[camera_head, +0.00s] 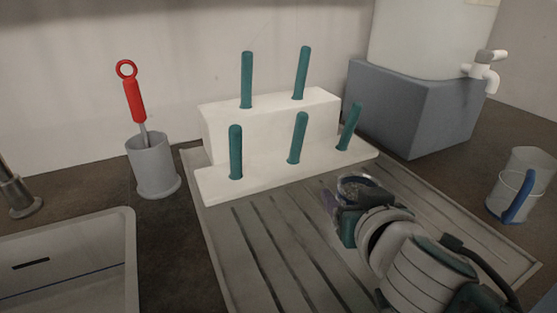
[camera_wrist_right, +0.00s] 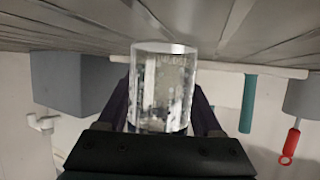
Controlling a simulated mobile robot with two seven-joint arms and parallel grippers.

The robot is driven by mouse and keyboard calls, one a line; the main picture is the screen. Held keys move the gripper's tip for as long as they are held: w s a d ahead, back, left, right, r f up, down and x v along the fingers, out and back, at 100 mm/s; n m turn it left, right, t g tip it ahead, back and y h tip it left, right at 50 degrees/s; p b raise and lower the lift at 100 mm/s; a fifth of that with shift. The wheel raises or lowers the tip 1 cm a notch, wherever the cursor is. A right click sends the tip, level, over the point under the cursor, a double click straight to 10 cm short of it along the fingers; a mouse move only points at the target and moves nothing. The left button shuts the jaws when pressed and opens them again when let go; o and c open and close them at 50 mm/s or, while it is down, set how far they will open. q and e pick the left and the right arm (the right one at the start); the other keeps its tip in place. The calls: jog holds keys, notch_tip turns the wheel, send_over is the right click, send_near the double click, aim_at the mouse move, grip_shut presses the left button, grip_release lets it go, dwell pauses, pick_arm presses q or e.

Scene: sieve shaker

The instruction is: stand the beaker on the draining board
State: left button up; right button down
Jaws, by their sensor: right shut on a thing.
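The beaker (camera_wrist_right: 163,85) is clear glass and stands between the fingers of my right gripper (camera_wrist_right: 160,115) in the right wrist view, which shows the scene upside down. In the head view the beaker's round rim (camera_head: 357,181) shows just beyond my right gripper (camera_head: 340,212), which is shut on it. My left gripper is not in view.
A white stepped rack (camera_head: 268,130) with several teal pegs stands on the board's back. A grey cup (camera_head: 153,167) with a red-handled tool is left of it. A sink (camera_head: 85,260) is at front left. A blue-handled jug (camera_head: 530,165) and a tapped tank (camera_head: 425,40) are right.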

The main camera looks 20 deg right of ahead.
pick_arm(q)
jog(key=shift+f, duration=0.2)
pick_arm(e)
jog(key=shift+f, duration=0.15)
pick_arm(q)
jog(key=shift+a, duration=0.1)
pick_arm(e)
jog(key=shift+c, duration=0.2)
grip_release()
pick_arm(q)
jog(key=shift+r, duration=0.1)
